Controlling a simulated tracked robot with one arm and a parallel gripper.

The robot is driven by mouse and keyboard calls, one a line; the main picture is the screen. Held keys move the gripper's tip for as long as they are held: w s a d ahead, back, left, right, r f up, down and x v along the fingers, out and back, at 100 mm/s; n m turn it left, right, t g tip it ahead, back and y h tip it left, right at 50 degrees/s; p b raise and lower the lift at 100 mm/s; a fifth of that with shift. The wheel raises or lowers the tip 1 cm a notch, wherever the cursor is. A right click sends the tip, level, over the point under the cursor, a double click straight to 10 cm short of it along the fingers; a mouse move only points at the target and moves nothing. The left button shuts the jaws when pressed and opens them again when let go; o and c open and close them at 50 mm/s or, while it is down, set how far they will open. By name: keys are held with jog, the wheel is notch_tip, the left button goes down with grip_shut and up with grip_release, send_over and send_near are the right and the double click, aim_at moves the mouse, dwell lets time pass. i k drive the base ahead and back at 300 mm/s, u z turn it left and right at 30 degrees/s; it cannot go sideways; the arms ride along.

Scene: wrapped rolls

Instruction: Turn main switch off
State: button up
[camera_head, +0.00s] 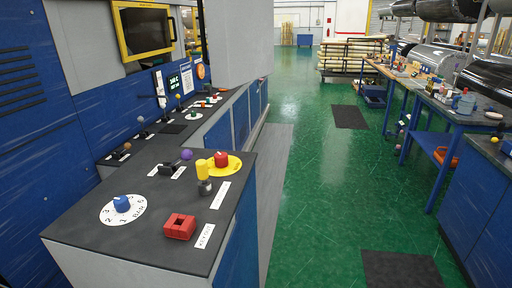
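A red rotary knob on a round yellow plate (222,160) sits near the right edge of the dark control desk (95,235); it looks like a main switch, but I cannot read a label for it. A yellow-topped handle (204,178) stands just left of and in front of it. A blue knob on a white numbered dial (122,205) is at the front left. A red square block (180,226) is at the front, beside a white label. A purple ball-ended lever (185,155) lies behind. I cannot tell the switch's position. My gripper is not in view.
A large grey panel (235,40) hangs over the desk's far part. A yellow-framed screen (145,31) is on the wall. A blue workbench (440,115) with tools stands at the right.

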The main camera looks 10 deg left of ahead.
aim_at(221, 158)
jog(key=z, duration=0.2)
jog(key=i, duration=1.2)
jog(key=u, duration=0.7)
jog(key=i, duration=0.5)
jog(key=u, duration=0.5)
